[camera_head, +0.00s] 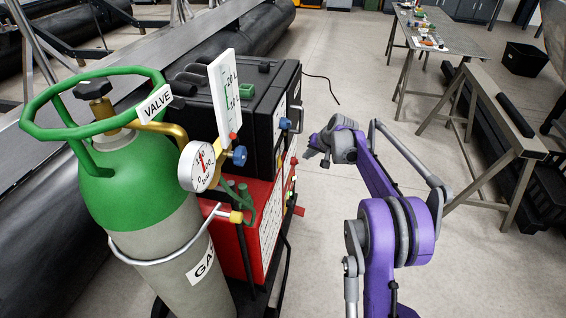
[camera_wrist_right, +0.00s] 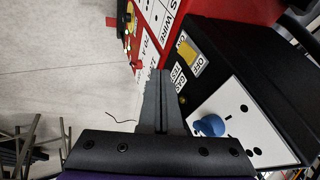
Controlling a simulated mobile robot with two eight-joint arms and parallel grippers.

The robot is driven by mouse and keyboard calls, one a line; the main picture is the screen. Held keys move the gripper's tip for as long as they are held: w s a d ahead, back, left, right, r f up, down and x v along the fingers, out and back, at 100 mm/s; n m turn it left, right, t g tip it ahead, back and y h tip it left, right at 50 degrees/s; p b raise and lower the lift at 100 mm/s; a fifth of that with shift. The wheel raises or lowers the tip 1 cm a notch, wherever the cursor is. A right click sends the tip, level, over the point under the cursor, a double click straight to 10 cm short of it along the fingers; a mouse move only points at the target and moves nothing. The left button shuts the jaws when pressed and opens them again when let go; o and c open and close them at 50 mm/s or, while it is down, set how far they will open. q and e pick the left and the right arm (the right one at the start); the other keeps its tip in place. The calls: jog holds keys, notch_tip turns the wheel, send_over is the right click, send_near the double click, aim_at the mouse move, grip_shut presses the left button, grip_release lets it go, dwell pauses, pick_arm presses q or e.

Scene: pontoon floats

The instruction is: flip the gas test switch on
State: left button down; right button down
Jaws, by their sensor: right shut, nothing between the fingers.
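The welding machine's black upper unit (camera_head: 262,105) and red lower unit (camera_head: 232,230) stand at centre left in the head view. In the right wrist view, its black face (camera_wrist_right: 215,45) carries a GAS TEST label (camera_wrist_right: 179,76). Beside it is a yellow patch (camera_wrist_right: 187,51) between ON and OFF lettering, apparently the gas test switch; I cannot tell its position. My right gripper (camera_head: 309,153) is shut and empty, just right of the machine's front in the head view. Its fingers also show in the wrist view (camera_wrist_right: 157,85), left of the label. My left gripper is out of view.
A blue knob (camera_wrist_right: 209,125) sits on a white panel beside the switch face. The green and grey gas cylinder (camera_head: 135,180), with its gauge (camera_head: 199,165), stands left of the machine. Floor (camera_head: 335,85) is open behind my right gripper. Trestle tables (camera_head: 490,90) stand at right.

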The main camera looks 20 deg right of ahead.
aim_at(280, 162)
jog(key=w+a+f+p, duration=0.1)
jog(key=w+a+f, duration=0.3)
jog(key=w+f, duration=0.4)
jog(key=shift+a+f, duration=0.3)
jog(key=shift+f, duration=0.05)
dwell(0.3)
jog(key=shift+w+a+f, duration=0.1)
jog(key=shift+a+f, duration=0.05)
jog(key=shift+a, duration=0.1)
